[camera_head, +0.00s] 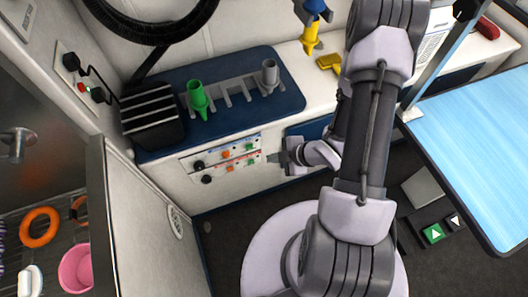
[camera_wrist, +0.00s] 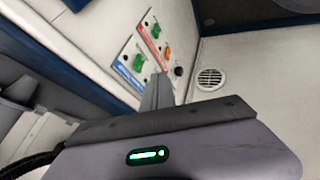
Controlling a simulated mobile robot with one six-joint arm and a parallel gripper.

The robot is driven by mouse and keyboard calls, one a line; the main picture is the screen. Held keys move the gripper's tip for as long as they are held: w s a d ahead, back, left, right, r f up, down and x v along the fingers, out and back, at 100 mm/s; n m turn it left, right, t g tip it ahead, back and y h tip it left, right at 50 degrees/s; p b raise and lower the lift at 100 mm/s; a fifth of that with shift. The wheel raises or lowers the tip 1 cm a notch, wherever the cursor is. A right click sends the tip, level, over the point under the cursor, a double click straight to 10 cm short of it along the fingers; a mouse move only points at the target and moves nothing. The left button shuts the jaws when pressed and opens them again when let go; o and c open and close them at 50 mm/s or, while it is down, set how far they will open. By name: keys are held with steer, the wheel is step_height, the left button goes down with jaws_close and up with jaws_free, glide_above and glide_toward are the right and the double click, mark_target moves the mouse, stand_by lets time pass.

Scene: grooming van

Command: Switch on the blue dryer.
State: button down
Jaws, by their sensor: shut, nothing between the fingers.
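A control panel on the counter front has two rows of switches. The upper row (camera_head: 227,152) has a blue strip and the lower row (camera_head: 232,166) a red strip, each with a dark knob at left, an orange switch and a green switch. In the wrist view the blue-strip row (camera_wrist: 128,68) is at left and the red-strip row (camera_wrist: 154,42) beside it. My gripper (camera_head: 271,158) is shut and empty, just off the panel's right end; its fingers (camera_wrist: 158,92) partly cover the panel's lower part in the wrist view. No switch is clearly touched.
A black vented box (camera_head: 150,115) and a rack (camera_head: 235,88) with green and grey nozzles stand on the blue counter mat. A blue table (camera_head: 470,120) is at right. A partition (camera_head: 140,225) stands at left. A round vent (camera_wrist: 209,79) is on the wall.

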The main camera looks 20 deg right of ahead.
mark_target(250, 147)
steer(key=w+a+f+b, duration=0.3)
steer(key=w+f, duration=0.3)
steer(key=w, duration=0.2)
steer(key=shift+w+a+b, duration=0.2)
steer(key=shift+b, duration=0.5)
steer(key=shift+r, duration=0.1)
